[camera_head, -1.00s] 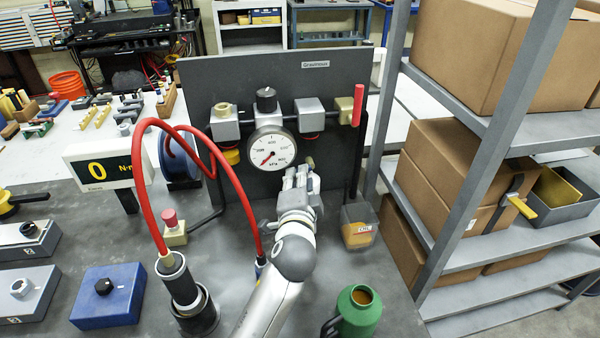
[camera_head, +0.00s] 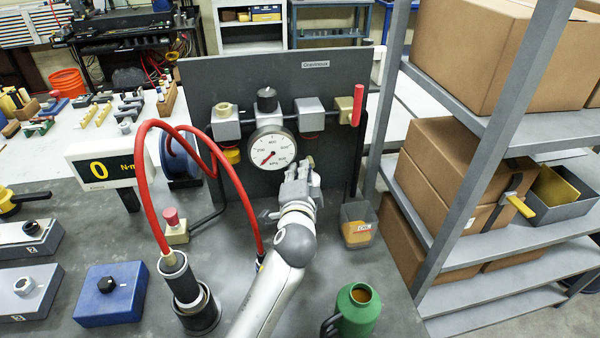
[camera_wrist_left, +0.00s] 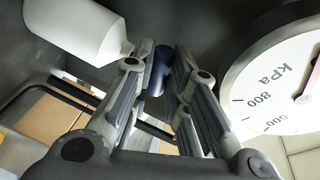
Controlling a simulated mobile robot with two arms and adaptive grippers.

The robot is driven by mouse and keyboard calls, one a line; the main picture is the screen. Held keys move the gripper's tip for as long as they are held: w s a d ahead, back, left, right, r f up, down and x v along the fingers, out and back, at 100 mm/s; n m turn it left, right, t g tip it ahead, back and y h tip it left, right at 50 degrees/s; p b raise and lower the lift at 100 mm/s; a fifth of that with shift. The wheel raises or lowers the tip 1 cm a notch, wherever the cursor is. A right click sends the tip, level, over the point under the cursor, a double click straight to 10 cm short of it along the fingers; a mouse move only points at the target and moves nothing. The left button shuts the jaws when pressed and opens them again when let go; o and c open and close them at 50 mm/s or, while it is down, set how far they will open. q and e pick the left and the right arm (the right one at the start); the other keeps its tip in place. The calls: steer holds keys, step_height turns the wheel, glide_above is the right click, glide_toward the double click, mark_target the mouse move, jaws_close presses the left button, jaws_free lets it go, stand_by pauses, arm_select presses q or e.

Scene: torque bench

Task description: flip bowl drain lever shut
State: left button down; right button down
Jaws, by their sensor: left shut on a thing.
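My left gripper (camera_head: 299,176) is at the grey panel, just below and right of the pressure gauge (camera_head: 271,150). In the left wrist view its fingers (camera_wrist_left: 160,75) are closed around a small dark blue-grey piece (camera_wrist_left: 161,66), which looks like the drain lever. A pale bowl with a tapered end (camera_wrist_left: 82,28) is beside the fingers there, apart from the gauge. In the head view the gripper hides the lever, and only a small tan piece (camera_head: 308,161) shows at its tip. The right gripper is out of view.
A green jug (camera_head: 356,311) is at the front. A red hose (camera_head: 143,185) arches on the left. A red-handled valve (camera_head: 358,105) is at upper right, near the shelf post.

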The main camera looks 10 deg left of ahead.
arm_select(q)
steer(key=m+p, duration=0.1)
steer(key=p, duration=0.1)
steer(key=m+p, duration=0.1)
steer(key=p, duration=0.2)
steer(key=shift+r+m+g+y, duration=0.3)
steer(key=shift+r+g+y, duration=0.1)
steer(key=c, duration=1.7)
jaws_free()
